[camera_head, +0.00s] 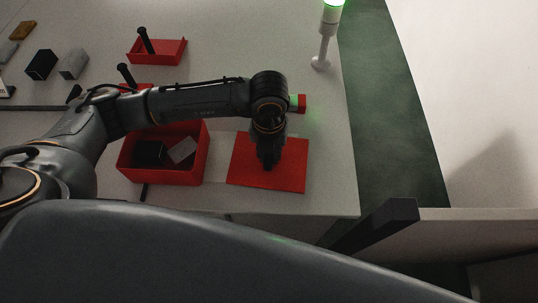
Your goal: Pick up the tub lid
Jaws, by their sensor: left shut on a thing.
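The tub lid is a flat red rectangular panel (284,178) on the pale table, right of the open red tub (162,177). My left gripper (268,160) points down over the lid's upper middle, and its fingers look dark and close together. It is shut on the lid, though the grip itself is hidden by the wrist. I cannot tell whether the lid is lifted off the table. My right gripper does not show.
The tub holds a black block (150,153) and a grey block (182,150). A red tray (157,53) stands at the back, and several small blocks lie at the left. A lamp post (322,48) stands at the table's right edge.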

